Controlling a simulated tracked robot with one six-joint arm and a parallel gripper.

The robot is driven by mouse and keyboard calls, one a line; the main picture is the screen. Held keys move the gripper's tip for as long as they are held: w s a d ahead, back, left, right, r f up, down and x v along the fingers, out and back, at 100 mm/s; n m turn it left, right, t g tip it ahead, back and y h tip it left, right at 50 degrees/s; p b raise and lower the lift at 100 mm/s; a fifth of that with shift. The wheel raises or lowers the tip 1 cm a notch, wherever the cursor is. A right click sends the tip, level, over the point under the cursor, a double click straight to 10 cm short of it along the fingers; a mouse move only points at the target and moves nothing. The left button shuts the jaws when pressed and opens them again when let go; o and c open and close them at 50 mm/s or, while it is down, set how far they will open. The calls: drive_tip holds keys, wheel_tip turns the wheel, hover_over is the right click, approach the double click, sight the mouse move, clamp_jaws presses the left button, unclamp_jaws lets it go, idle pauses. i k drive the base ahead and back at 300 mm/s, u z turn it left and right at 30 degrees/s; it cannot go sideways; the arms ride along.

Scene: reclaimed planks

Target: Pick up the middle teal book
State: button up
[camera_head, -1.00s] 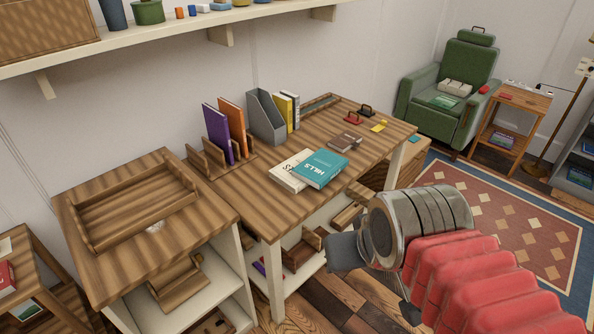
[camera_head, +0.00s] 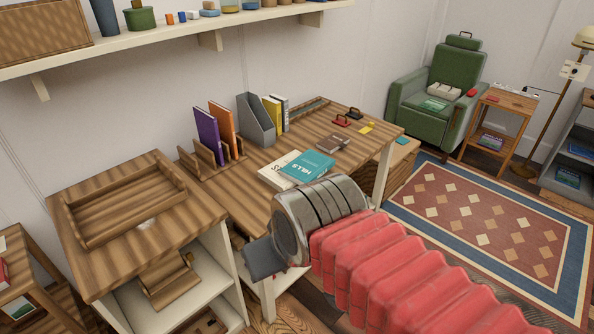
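A teal book (camera_head: 307,166) with white "HILLS" lettering lies flat on the wooden desk (camera_head: 225,205), partly on top of a white book (camera_head: 275,172). A small teal item (camera_head: 402,140) lies on the wooden unit right of the desk, and a green-teal book (camera_head: 433,105) lies on the armchair seat. My gripper (camera_head: 265,258) is in front of the desk's front edge, below and left of the teal book and apart from it. One grey finger shows, pointing left. The other finger is hidden, so its opening cannot be judged. No held object shows.
A purple book (camera_head: 207,135) and an orange book (camera_head: 222,125) stand in a wooden holder at the desk's back. A grey file box (camera_head: 256,120) stands beside them. A brown book (camera_head: 332,142) lies behind the teal book. A wooden tray (camera_head: 125,205) sits at left.

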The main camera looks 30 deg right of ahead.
sight(311, 165)
drive_tip(key=z, duration=0.05)
drive_tip(key=i, duration=1)
drive_tip(key=u, duration=0.05)
